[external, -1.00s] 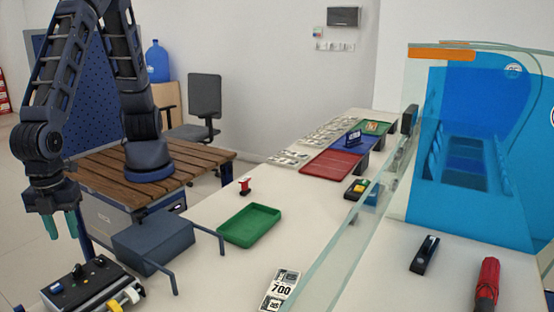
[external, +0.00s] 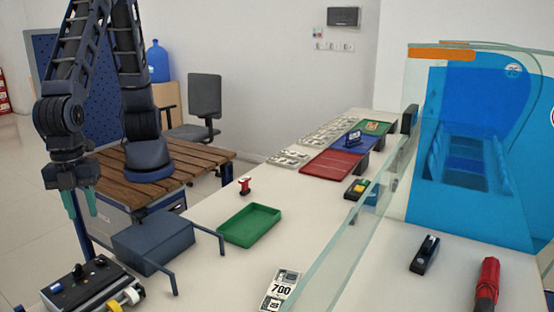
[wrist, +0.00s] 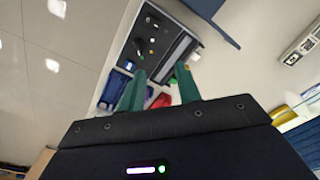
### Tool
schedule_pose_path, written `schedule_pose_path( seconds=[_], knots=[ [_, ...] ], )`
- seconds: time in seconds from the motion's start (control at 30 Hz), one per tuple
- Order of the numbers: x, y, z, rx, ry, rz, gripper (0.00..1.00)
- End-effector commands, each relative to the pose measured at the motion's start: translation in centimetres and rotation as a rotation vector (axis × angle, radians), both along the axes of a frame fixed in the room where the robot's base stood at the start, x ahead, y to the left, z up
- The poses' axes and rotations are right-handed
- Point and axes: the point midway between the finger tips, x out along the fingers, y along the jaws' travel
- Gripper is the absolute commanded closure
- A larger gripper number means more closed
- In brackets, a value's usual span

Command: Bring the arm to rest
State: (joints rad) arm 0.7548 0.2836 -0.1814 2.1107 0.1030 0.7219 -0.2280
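My gripper (external: 80,205) hangs at the left of the external view, fingers pointing down, above and behind the dark control box. Its two green fingers stand apart with nothing between them. In the wrist view the gripper (wrist: 160,88) also shows its fingers spread and empty. My arm is bent, with its upper links rising out of the top of the picture.
A dark box on legs (external: 153,242) and a control box (external: 85,287) stand near my gripper. A green tray (external: 249,226), a red stamp (external: 244,186) and number cards (external: 282,289) are on the counter. A glass screen (external: 350,243) runs along it.

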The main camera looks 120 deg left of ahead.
Motion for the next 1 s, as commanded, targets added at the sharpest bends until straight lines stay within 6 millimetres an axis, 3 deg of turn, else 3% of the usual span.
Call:
schedule_pose_path(
  seconds=[0.03,0.2,0.47,0.73,1.0],
  knots=[
    [0.9,1.8,1.6,-0.008,-0.015,0.028,0.66],
    [2.8,7.5,5.6,-0.024,-0.051,0.109,0.66],
    [3.9,16.2,10.9,-0.047,-0.105,0.232,0.66],
    [2.8,24.9,15.2,-0.071,-0.160,0.362,0.66],
    [-0.1,32.7,18.3,-0.095,-0.214,0.490,0.66]
  ],
)
